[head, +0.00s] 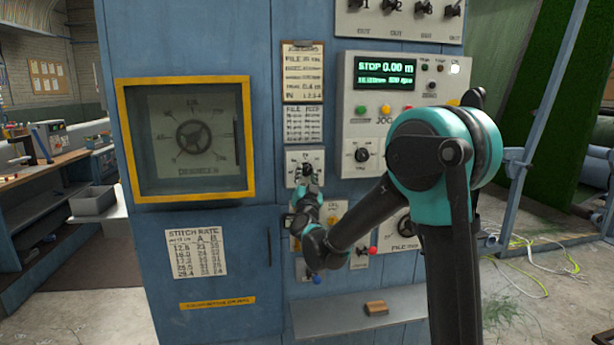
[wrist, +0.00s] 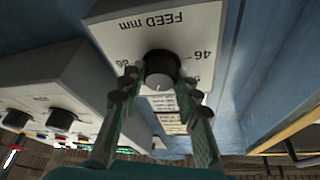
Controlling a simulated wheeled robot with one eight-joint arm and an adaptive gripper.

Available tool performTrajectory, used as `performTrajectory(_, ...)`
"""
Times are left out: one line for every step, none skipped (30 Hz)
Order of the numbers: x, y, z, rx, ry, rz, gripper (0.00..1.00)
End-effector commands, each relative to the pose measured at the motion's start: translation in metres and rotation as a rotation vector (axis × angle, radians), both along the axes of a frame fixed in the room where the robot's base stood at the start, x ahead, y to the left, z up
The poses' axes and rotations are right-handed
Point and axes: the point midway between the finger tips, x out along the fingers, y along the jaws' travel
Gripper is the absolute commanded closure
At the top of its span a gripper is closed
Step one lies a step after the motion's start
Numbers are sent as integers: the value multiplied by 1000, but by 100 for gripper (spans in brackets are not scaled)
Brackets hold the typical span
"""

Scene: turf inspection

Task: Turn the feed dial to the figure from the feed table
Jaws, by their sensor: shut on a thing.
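The feed dial is a black round knob (wrist: 162,72) on a white plate marked "FEED mm" (wrist: 135,30), which appears upside down in the wrist view. The figure 46 shows right of the knob and another figure, partly hidden, left. A pale mark shows on the knob's lower face; its exact setting is unclear. My gripper (wrist: 160,82) has one finger on each side of the knob and is shut on it. In the head view my gripper (head: 308,183) covers much of the dial plate (head: 292,157). The feed table card (head: 302,124), headed "PILE" and "FEED", hangs above; its figures are too small to read.
A control panel (head: 350,100) with a green display reading "STOP 0.00 m", buttons and another knob (head: 362,155) stands right of the dial. A stitch rate table (head: 195,251) and a yellow-framed window (head: 126,140) are left. A shelf (head: 335,312) holding a brown block (head: 376,308) juts out below.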

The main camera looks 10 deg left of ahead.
Motion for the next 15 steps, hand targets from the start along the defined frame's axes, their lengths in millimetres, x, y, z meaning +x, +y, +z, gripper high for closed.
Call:
performTrajectory(0,1,0,41,12,0,97)
performTrajectory(0,1,0,67,19,1,97)
performTrajectory(-1,2,1,101,29,2,97)
performTrajectory(-1,2,1,126,36,1,97)
performTrajectory(-1,2,1,151,43,1,97)
performTrajectory(0,2,1,180,52,1,97)
performTrajectory(0,2,1,203,59,1,97)
performTrajectory(0,2,1,226,65,0,97)
performTrajectory(-1,2,1,253,72,0,97)
performTrajectory(-1,2,1,272,78,0,97)
performTrajectory(-1,3,2,291,84,1,97)
performTrajectory(-1,3,2,316,91,1,97)
performTrajectory(-1,3,2,332,95,1,97)
performTrajectory(-1,2,2,346,100,0,97)
performTrajectory(-1,2,2,366,105,0,97)
